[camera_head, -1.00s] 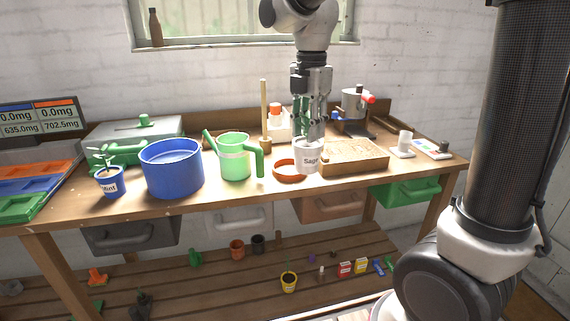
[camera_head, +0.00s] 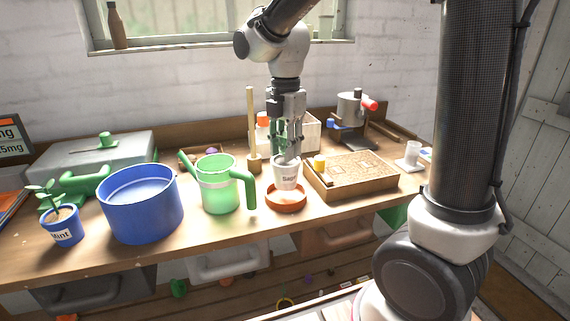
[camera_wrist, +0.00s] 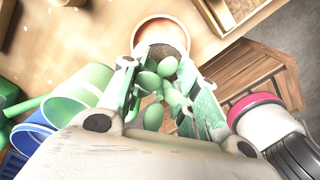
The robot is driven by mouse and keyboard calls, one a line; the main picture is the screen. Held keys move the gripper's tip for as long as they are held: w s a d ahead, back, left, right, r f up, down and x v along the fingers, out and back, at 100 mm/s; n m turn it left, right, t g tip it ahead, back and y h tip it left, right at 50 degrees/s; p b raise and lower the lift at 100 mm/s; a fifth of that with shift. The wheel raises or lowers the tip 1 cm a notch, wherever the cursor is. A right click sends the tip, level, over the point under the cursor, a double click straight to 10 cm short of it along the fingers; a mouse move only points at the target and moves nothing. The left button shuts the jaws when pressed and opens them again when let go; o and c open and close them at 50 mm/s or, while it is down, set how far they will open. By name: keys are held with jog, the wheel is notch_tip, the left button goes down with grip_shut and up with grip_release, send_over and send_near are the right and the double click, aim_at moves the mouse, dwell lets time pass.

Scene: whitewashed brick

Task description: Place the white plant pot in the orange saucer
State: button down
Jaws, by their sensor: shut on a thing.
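The white plant pot (camera_head: 287,173), labelled as sage, is upright with green leaves rising from it. My gripper (camera_head: 284,153) points down from above and is shut on it, fingers on either side of the plant. The orange saucer (camera_head: 286,203) lies on the bench, directly below the pot. The pot's base overlaps the saucer's back part; I cannot tell whether it touches. In the wrist view the saucer (camera_wrist: 160,23) shows beyond the leaves (camera_wrist: 158,88) between my fingers (camera_wrist: 161,100); most of the pot is hidden there.
A green watering can (camera_head: 219,187) stands close left of the saucer, its handle toward it. A wooden tray (camera_head: 352,181) is close on the right. A blue tub (camera_head: 140,208) and a mint pot (camera_head: 63,226) are farther left. A wooden-handled tool (camera_head: 252,130) stands behind.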

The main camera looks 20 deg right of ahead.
aim_at(285, 175)
jog(key=shift+f, duration=1.95)
jog(key=shift+f, duration=0.15)
jog(key=c, duration=1.1)
grip_release()
